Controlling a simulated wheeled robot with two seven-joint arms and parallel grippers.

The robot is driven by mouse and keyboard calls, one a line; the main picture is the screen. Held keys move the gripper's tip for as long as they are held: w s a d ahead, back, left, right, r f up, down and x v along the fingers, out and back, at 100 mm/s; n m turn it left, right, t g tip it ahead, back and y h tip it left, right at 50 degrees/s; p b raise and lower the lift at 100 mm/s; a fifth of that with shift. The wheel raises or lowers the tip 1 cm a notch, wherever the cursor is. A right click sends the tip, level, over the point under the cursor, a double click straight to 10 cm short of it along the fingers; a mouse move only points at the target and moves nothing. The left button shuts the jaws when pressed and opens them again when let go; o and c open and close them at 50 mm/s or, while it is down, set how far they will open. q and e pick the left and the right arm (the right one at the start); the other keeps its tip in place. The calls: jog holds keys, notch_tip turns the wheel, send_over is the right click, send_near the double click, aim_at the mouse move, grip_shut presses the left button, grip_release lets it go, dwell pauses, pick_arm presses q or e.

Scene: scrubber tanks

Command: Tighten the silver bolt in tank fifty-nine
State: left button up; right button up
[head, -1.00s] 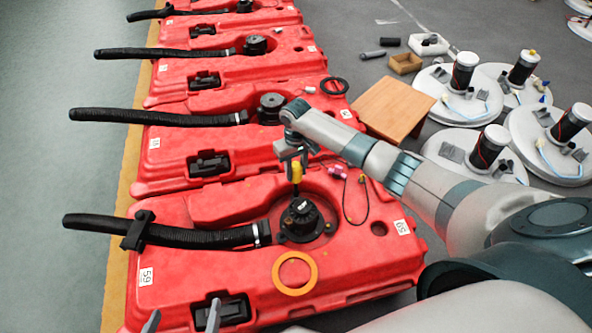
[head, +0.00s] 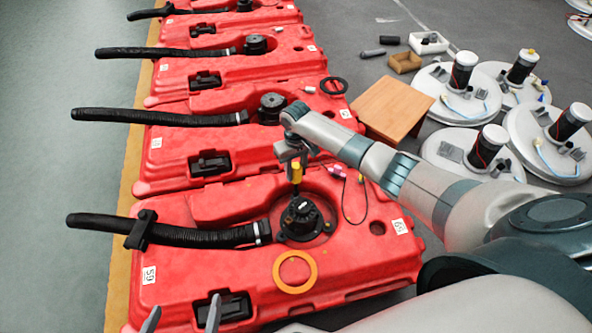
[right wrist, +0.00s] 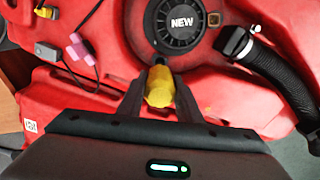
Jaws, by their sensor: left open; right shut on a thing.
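Tank fifty-nine (head: 190,278) is the nearest red tank, with "59" labels. Its black motor (head: 301,219), marked "NEW" in the right wrist view (right wrist: 180,22), sits in a round recess. My right gripper (head: 294,162) is shut on a yellow-handled tool (right wrist: 160,88), held upright over the motor's far edge in the head view. The tool's tip is at the motor flange; I cannot tell if it touches a bolt. The silver bolt cannot be made out and may be hidden by the tool. My left gripper (head: 182,318) is open and empty at the bottom edge, over the tank's near side.
A black hose (head: 180,234) runs left from the motor. An orange ring (head: 295,288) and a thin cable with pink connectors (head: 338,171) lie on the tank. More red tanks stand behind. A wooden stool (head: 393,106) and white round units (head: 473,154) stand at right.

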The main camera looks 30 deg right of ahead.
jog(key=shift+f+p, duration=0.1)
jog(key=shift+p, duration=0.25)
jog(key=shift+f, duration=0.55)
dwell(0.7)
jog(key=shift+s+f+p, duration=0.15)
jog(key=shift+f+p, duration=0.55)
jog(key=shift+p, duration=0.05)
dwell(2.8)
jog(key=shift+r, duration=0.1)
jog(key=shift+r+p, duration=2.45)
jog(key=shift+p, duration=0.4)
